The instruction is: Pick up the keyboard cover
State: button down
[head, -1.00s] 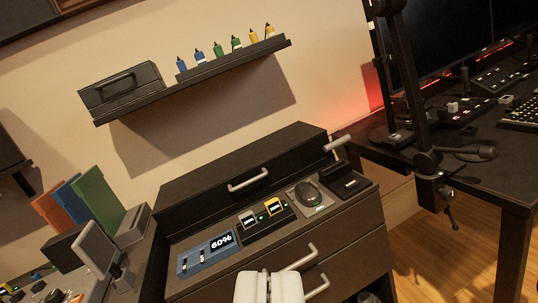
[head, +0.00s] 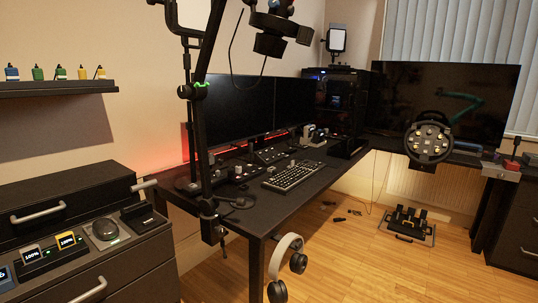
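A dark keyboard (head: 291,176) with pale key edges lies on the black desk (head: 318,190), near its front edge. I cannot make out a separate cover on or beside it. My gripper is not in view, so I cannot see whether it is open or shut.
White headphones (head: 283,255) hang at the desk's front corner. A black clamped stand (head: 199,120) rises at the desk's left. A drawer cabinet (head: 140,268) stands at left. A pedal set (head: 408,224) sits on the wooden floor, which has open room at centre right.

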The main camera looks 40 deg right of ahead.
aim_at(347, 149)
jog(key=z, duration=1.65)
